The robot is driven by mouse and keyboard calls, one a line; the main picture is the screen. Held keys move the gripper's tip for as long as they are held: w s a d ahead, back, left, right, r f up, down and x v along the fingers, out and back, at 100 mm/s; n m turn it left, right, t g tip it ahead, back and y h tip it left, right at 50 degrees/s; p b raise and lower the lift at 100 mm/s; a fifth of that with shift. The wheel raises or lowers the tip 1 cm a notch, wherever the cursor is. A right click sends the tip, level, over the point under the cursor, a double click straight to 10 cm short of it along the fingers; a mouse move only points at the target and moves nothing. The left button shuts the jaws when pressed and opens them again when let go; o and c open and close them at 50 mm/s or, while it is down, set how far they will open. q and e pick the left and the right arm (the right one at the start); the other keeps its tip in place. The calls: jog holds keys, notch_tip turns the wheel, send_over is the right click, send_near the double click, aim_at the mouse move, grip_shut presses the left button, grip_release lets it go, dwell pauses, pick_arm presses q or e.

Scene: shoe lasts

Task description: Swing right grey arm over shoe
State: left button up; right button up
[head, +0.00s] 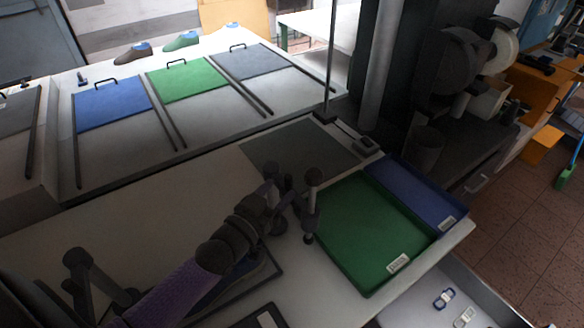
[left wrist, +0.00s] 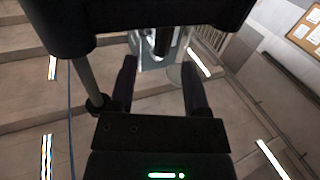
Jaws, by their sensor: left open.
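My left gripper (head: 292,205) is in the middle of the head view, in front of the grey mat and left of the green tray. It is open; its two dark fingers also show in the left wrist view (left wrist: 160,88), spread apart with nothing seen gripped between them. I cannot clearly make out the right grey arm; dark parts crowd together near my gripper. My right gripper is not in view.
Blue (head: 112,104), green (head: 188,80) and grey (head: 252,61) handled panels lie on the back table. A green tray (head: 372,232) and a blue tray (head: 415,195) sit at the right. A thin upright pole (head: 332,60) rises behind the grey mat (head: 300,150).

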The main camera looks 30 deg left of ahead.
aim_at(285, 183)
pick_arm(q)
jog(key=w, duration=0.5)
jog(key=shift+w+d+f+b, duration=0.15)
jog(key=shift+w+d+b, duration=0.05)
jog(key=shift+b, duration=0.15)
jog(key=shift+w+d, duration=0.1)
jog(key=shift+w, duration=0.4)
grip_shut()
dwell(0.5)
